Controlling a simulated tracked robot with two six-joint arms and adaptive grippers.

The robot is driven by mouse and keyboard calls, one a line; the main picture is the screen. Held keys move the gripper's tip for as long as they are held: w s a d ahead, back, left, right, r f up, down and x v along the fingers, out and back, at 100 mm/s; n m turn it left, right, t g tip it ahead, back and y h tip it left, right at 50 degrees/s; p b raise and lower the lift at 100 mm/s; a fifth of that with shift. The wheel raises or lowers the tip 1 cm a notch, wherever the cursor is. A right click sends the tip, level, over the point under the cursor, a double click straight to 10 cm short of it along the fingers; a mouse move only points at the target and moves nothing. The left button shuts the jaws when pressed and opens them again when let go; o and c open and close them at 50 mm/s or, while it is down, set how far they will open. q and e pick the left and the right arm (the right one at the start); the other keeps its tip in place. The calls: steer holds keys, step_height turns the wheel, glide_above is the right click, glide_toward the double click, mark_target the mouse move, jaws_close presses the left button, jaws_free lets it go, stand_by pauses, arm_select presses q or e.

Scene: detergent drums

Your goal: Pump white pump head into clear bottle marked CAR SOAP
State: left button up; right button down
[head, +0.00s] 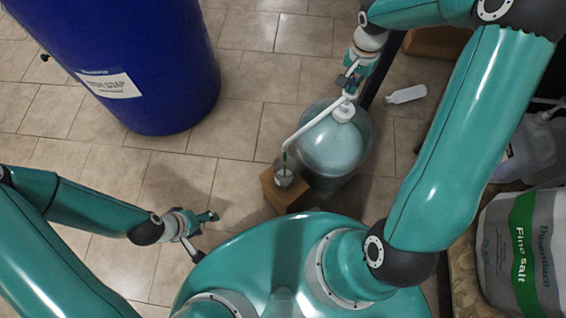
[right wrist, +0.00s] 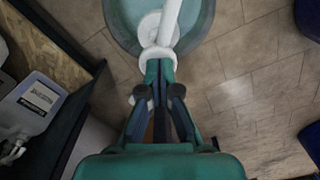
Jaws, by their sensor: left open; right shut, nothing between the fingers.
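A white pump head (head: 348,100) sits on top of a big clear teal-tinted drum (head: 335,150). Its long spout slopes down to the left, over a small clear bottle (head: 283,178). I cannot read a mark on the bottle. The bottle stands on a cardboard box (head: 286,196). My right gripper (head: 349,86) is shut and empty, with its fingertips right at the pump head. In the right wrist view, the fingertips (right wrist: 158,72) overlap the white pump (right wrist: 151,28); I cannot tell whether they touch. My left gripper (head: 208,222) is open and empty, left of the box.
A large blue drum (head: 150,60) with a white label stands at the upper left. A white bottle (head: 405,94) lies on the tiles behind the clear drum. A salt sack (head: 522,250) and a clear jug (head: 535,150) are at the right.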

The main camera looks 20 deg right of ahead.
steer(key=shift+f+b, duration=1.35)
steer(key=shift+f, duration=0.45)
steer(key=shift+r+p, duration=2.25)
steer(key=shift+r, duration=0.95)
steer(key=shift+f, duration=0.1)
steer(key=shift+f+b, duration=2.7)
steer(key=shift+f, duration=0.4)
steer(key=shift+r, duration=0.1)
steer(key=shift+r+p, duration=2.25)
steer(key=shift+r, duration=0.85)
